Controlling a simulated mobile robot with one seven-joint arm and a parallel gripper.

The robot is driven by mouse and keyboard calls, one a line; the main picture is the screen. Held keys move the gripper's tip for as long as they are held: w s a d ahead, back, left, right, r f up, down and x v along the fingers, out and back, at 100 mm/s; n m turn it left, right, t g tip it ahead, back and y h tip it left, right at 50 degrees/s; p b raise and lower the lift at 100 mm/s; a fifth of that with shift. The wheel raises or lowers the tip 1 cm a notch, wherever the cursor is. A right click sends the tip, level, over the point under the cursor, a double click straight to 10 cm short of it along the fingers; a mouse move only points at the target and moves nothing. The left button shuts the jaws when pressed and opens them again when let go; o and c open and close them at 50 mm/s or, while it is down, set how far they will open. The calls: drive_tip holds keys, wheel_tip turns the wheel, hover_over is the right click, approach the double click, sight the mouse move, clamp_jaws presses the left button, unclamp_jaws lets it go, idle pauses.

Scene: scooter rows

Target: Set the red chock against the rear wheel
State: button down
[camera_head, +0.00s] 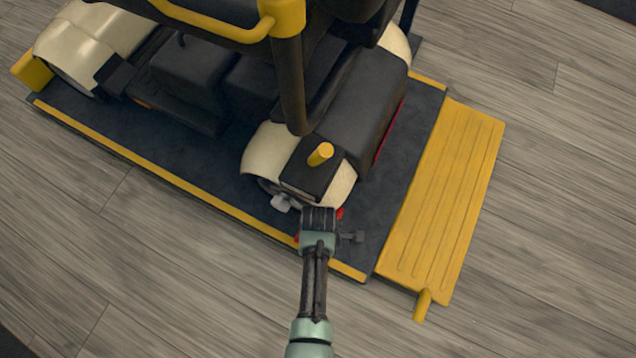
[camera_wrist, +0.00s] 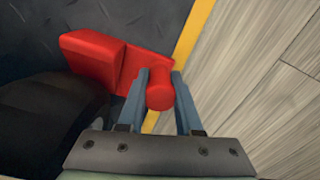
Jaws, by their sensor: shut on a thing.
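The red chock (camera_wrist: 92,58) has a wedge-like body and a round knob. In the wrist view my gripper (camera_wrist: 160,80) is shut on the knob, one finger on each side. The body lies over the dark mat beside the yellow edge stripe. The dark rear wheel (camera_wrist: 45,125) is close by at the lower left; I cannot tell whether chock and wheel touch. In the head view my gripper (camera_head: 319,212) is beside the scooter's rear wheel (camera_head: 265,187) under its cream fender. Only small red bits of the chock (camera_head: 340,213) show there; my gripper hides the rest.
The scooter (camera_head: 350,110) stands on a dark mat (camera_head: 400,190) with yellow edge stripes. A ribbed yellow ramp (camera_head: 445,195) with a peg lies at the mat's right end. A yellow block (camera_head: 32,72) is at the far left front wheel. The wooden floor (camera_head: 190,270) in front is clear.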

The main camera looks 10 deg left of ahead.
drive_tip(key=c, duration=0.5)
unclamp_jaws()
